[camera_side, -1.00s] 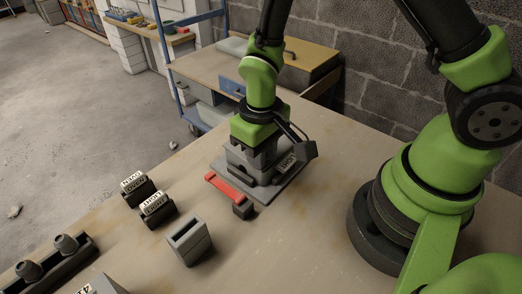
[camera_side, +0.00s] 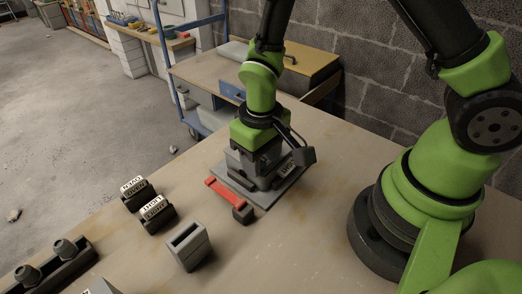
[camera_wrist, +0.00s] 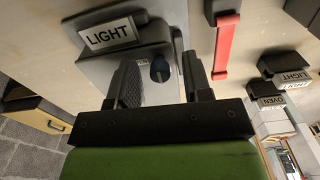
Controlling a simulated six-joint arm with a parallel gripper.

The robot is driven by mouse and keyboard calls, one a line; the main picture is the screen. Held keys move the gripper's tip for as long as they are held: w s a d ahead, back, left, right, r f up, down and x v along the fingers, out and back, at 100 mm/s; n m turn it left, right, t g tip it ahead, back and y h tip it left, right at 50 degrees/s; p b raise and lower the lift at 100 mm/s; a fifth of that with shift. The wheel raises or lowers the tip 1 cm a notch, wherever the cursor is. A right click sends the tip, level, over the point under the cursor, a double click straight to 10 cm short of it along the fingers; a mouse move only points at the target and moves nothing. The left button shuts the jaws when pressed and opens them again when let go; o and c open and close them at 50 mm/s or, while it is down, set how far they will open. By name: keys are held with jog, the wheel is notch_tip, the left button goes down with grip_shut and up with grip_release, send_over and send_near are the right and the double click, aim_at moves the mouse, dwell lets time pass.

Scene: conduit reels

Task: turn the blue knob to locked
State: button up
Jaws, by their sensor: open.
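The blue knob (camera_wrist: 160,68) is small, dark blue and round-ended in the wrist view. It stands on a grey panel (camera_wrist: 150,92) beside a dark block with a LIGHT label (camera_wrist: 110,34). My gripper (camera_wrist: 159,66) is open, with one finger on each side of the knob. Clear space shows at the left finger; the right finger is closer, and I cannot tell whether it touches. In the side view my gripper (camera_side: 256,172) is low over the grey panel (camera_side: 284,194) and hides the knob. No locked mark is readable.
A red bar handle (camera_side: 225,193) with dark ends lies beside the panel. Labelled dark blocks (camera_side: 136,196) and a grey open-topped box (camera_side: 189,246) stand at the left and front. Bare table (camera_side: 310,235) lies between the panel and my base.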

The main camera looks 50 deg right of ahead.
notch_tip(320, 180, up, 10)
dwell(0.5)
notch_tip(320, 180, up, 8)
jog(key=m+t+y, duration=0.1)
jog(key=m+t, duration=0.1)
jog(key=t, duration=0.1)
send_over(262, 158)
jog(key=s+d, duration=0.2)
jog(key=s, duration=0.1)
jog(key=s+d+r+m+t+y, duration=0.1)
jog(key=s+d+r+t, duration=0.1)
jog(key=s+r+t, duration=0.2)
jog(key=s+r, duration=0.2)
jog(key=s, duration=0.2)
jog(key=shift+s+d+r, duration=0.2)
jog(key=shift+r, duration=0.1)
